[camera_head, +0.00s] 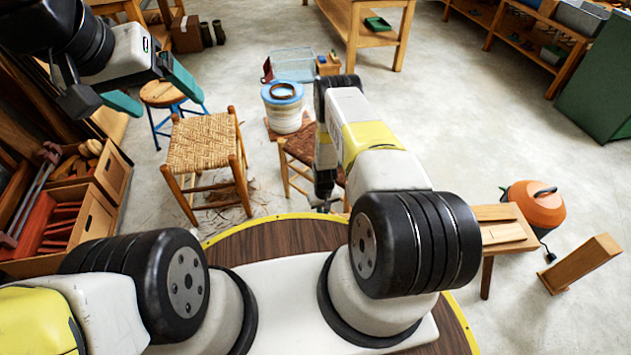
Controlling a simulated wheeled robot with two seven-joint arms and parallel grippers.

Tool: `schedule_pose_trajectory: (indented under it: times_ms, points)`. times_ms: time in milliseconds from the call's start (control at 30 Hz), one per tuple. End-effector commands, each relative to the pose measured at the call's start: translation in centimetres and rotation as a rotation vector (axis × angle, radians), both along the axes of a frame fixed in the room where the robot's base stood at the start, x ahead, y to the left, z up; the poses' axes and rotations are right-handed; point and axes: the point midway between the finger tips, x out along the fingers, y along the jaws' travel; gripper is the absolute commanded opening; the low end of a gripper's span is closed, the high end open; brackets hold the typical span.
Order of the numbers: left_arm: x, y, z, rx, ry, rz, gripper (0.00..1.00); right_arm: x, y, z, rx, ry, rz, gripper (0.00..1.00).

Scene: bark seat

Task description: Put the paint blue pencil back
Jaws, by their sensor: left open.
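I cannot make out the paint blue pencil in the head view. My left gripper (152,91) is at the upper left, with its two teal fingers spread wide and nothing visible between them. It hangs in front of the round wooden stool and above the left side of the floor. My right arm reaches forward in the middle. A dark part at its far end (325,186) shows low beside the brown woven stool (300,146), but its fingers cannot be made out.
A woven-seat stool (203,142) stands left of centre. Wooden crates (92,215) line the left.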

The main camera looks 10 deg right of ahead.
Motion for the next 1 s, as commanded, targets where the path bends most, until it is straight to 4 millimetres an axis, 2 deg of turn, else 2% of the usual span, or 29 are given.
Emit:
schedule_pose_trajectory:
  times_ms: [300,333,433,467,767,867,1000]
  points:
    - [0.0,0.0,0.0,0.000,0.000,0.000,0.84,0.0,0.0,-0.5,0.000,0.001,0.000,0.00]
    - [0.0,0.0,0.0,0.000,0.000,0.000,0.84,0.0,0.0,-0.5,0.000,0.001,0.000,0.16]
    - [0.0,0.0,0.0,0.000,0.000,0.000,0.84,0.0,0.0,-0.5,0.000,0.001,0.000,0.35]
    - [0.0,0.0,0.0,0.000,0.000,0.000,0.84,0.0,0.0,-0.5,0.000,0.001,0.000,0.39]
    - [0.0,0.0,0.0,0.000,0.000,0.000,0.84,0.0,0.0,-0.4,0.000,0.000,0.000,0.39]
    - [0.0,0.0,0.0,0.000,0.000,0.000,0.84,0.1,0.0,0.4,0.000,-0.001,0.000,0.39]
    - [0.0,0.0,0.0,0.000,0.000,0.000,0.84,0.1,0.0,2.7,0.000,-0.001,0.000,0.39]
